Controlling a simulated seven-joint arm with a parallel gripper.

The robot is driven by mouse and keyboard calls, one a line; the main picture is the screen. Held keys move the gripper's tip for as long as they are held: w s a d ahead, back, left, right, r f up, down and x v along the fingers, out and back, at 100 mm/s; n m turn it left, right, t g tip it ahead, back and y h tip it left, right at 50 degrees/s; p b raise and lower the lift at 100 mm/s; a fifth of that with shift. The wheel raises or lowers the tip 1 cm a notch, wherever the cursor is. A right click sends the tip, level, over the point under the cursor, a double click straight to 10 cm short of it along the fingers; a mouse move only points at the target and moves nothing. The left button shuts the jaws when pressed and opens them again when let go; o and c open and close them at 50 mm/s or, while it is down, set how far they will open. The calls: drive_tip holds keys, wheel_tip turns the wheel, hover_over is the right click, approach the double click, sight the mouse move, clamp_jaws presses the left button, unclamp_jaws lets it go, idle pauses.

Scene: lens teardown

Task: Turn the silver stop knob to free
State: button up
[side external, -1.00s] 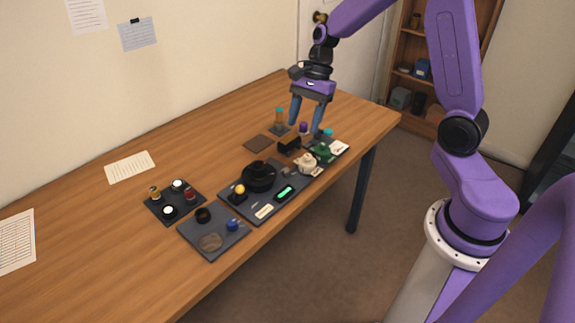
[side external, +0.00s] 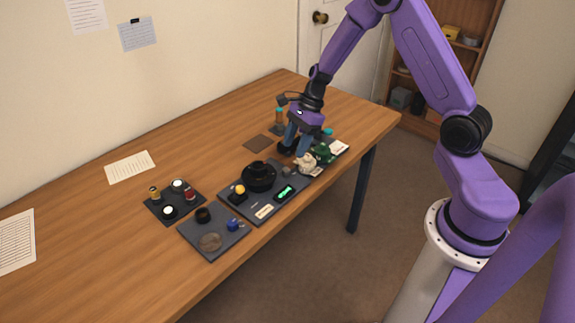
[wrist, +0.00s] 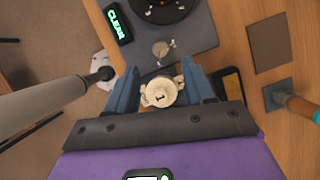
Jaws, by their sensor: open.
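The silver stop knob (wrist: 160,48) is a small round knob with a mark across its top, on the dark grey plate (wrist: 200,35), with small markings around it. In the side view it is a small grey shape (side external: 287,170) right of the black ring (side external: 259,178). My gripper (wrist: 160,68) is open, its blue fingers apart and pointing toward the plate. The knob appears just beyond the fingertips, untouched. A cream round piece (wrist: 161,92) shows between the fingers in the wrist view; I cannot tell its height relative to them.
A lit green CLEAR display (wrist: 117,22) is near the knob. A brown square pad (side external: 258,143) lies behind.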

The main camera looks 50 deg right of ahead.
sight(286, 170)
drive_tip(key=x, duration=0.7)
drive_tip(key=shift+a+f, duration=0.1)
drive_tip(key=shift+f, duration=0.15)
drive_tip(key=shift+c, duration=0.3)
clamp_jaws()
